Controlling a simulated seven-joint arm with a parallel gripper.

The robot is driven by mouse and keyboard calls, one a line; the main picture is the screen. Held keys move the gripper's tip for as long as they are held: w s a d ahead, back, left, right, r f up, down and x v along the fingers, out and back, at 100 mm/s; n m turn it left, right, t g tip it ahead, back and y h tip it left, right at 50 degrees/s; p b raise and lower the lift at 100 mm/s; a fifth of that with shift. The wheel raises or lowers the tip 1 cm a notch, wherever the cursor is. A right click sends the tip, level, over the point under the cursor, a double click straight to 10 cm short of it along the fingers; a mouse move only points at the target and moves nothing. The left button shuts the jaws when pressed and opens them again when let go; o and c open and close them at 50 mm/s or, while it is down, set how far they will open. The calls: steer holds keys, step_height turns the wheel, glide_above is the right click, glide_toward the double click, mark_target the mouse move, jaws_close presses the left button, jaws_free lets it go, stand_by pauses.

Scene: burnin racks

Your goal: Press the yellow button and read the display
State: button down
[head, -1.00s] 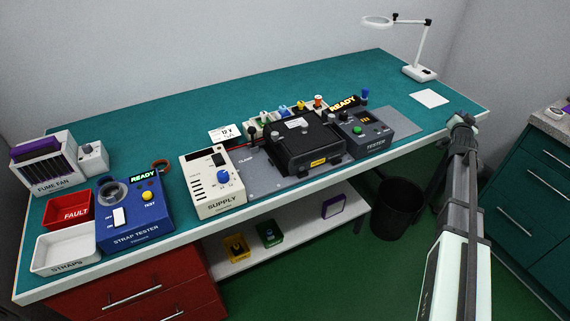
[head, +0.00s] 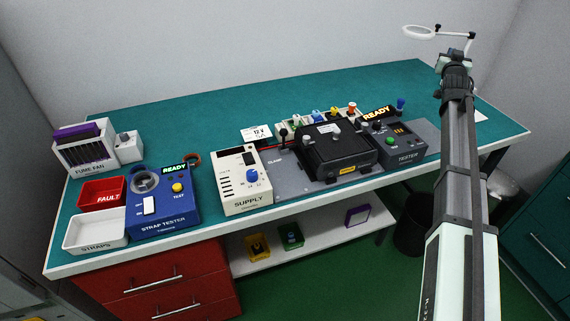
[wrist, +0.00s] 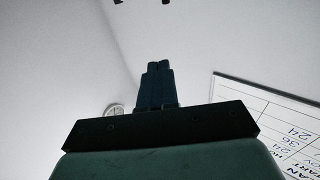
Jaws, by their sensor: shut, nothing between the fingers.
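The blue strap tester (head: 162,217) stands at the left front of the bench. Its yellow button (head: 177,188), labelled TEST, is on its top right. Its display (head: 175,169) reads READY. A white rocker switch (head: 150,206) sits at its lower left. My gripper (wrist: 158,68) is shut and empty in the wrist view, with wall behind it. In the head view my arm rises at the right, and its end is over the bench's right part, far from the strap tester. The fingertips are not clear there.
The red FAULT tray (head: 101,192) and white STRAPS tray (head: 95,233) are left of the tester. The beige supply (head: 242,181), a black clamped unit (head: 333,150) and the grey tester (head: 404,148), also showing READY, stand rightward. A lamp (head: 419,32) is near my arm. The back bench is clear.

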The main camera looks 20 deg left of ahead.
steer(key=s+a+f+n+g+y, duration=0.15)
steer(key=s+a+n, duration=0.25)
steer(key=a, duration=0.9)
steer(key=s+a+f+n+g+y, duration=0.1)
steer(key=s+a+f+n+g, duration=0.3)
steer(key=a, duration=0.9)
steer(key=s+a+f+n+g, duration=0.2)
steer(key=s+a+n, duration=0.3)
steer(key=s+a, duration=1.1)
steer(key=n+g+h, duration=0.3)
steer(key=n+h, duration=0.2)
steer(key=n, duration=0.6)
glide_above(174, 188)
steer(key=shift+s+d+r+t, duration=0.1)
steer(key=shift+r+t, duration=0.05)
steer(key=shift+t, duration=0.1)
steer(key=shift+f, duration=4.4)
steer(key=shift+f, duration=0.2)
